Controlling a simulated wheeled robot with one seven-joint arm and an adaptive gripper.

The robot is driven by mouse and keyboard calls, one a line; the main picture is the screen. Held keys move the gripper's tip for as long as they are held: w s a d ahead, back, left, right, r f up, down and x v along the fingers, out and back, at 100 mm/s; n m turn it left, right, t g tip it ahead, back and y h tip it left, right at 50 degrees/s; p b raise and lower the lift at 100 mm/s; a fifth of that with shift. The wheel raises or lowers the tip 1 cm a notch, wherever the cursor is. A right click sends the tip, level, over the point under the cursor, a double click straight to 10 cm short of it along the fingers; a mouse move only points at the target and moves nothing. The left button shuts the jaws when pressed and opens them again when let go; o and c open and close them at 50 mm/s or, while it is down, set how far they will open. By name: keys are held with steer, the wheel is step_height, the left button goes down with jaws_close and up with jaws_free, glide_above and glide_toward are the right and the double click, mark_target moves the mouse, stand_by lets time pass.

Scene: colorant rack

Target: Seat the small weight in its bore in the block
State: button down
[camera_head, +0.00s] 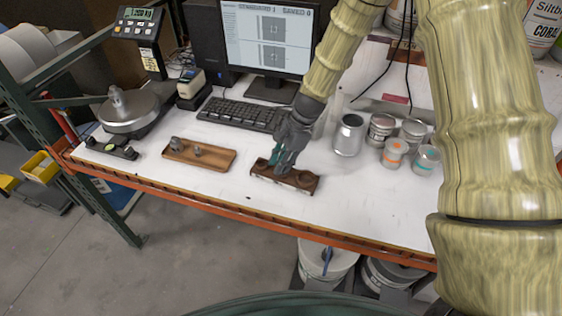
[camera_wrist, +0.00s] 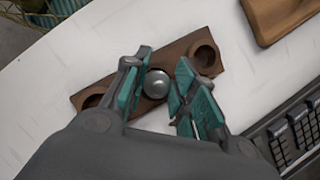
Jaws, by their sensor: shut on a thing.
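The dark wooden block (camera_head: 290,185) lies near the table's front edge, with a round bore visible at each end. It also shows in the wrist view (camera_wrist: 182,52), lying diagonally under my gripper. My gripper (camera_head: 281,165) points down at the block's middle. In the wrist view its teal-padded fingers (camera_wrist: 157,92) are shut on the small weight (camera_wrist: 156,83), a shiny grey knob. The weight is over the block's middle, between the two end bores. The fingers hide its lower part, so I cannot tell whether it is inside a bore or above one.
A brown wooden tray (camera_head: 221,159) with two grey weights (camera_head: 176,144) stands left of the block. A balance (camera_head: 130,110) with a weight on it is farther left. The keyboard (camera_head: 240,114) lies behind. Several cans (camera_head: 349,135) stand to the right. The front right tabletop is clear.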

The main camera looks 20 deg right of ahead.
steer(key=shift+f, duration=0.1)
steer(key=c, duration=1.1)
jaws_free()
steer(key=v, duration=1.2)
